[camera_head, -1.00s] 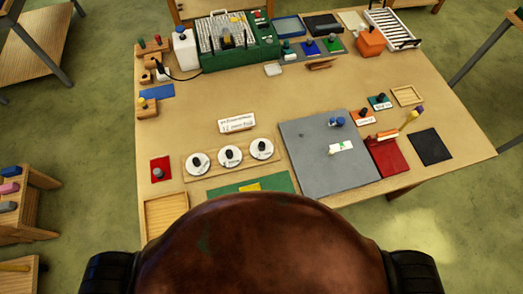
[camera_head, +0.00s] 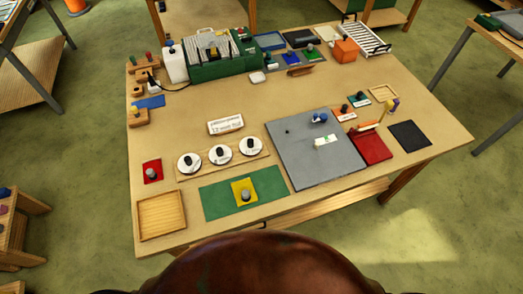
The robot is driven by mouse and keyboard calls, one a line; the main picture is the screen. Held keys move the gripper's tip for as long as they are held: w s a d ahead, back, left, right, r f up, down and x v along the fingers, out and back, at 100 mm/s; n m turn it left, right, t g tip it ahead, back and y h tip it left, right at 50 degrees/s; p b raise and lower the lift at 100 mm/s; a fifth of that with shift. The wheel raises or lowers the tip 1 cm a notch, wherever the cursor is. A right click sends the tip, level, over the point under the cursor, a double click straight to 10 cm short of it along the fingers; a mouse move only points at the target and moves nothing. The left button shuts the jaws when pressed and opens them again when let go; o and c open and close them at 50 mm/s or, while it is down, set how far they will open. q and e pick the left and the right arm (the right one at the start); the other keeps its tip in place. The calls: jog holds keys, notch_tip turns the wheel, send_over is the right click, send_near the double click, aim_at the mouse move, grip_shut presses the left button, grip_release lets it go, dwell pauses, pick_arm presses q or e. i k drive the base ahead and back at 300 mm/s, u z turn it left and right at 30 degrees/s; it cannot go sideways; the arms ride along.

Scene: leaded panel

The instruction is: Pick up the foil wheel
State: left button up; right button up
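Three white discs with black knobs stand in a row on a wooden board (camera_head: 207,172) near the front of the table: a left disc (camera_head: 184,168), a middle disc (camera_head: 214,159) and a right disc (camera_head: 243,151). They look like foil wheels, but their small markings are too small to read. A white card (camera_head: 226,126) behind them appears to read "12 mm foil". Neither of my grippers is in view, and nothing in view is being held.
A green mat (camera_head: 215,202) with a yellow square and grey knob lies in front of the board. A wooden tray (camera_head: 160,234) and red pad (camera_head: 147,177) lie left, a grey panel (camera_head: 306,172) right.

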aim_at(250, 146)
jog(key=z, duration=0.6)
jog(key=k, duration=0.75)
jog(key=u, duration=1.5)
jog(key=i, duration=0.5)
jog(key=z, duration=0.05)
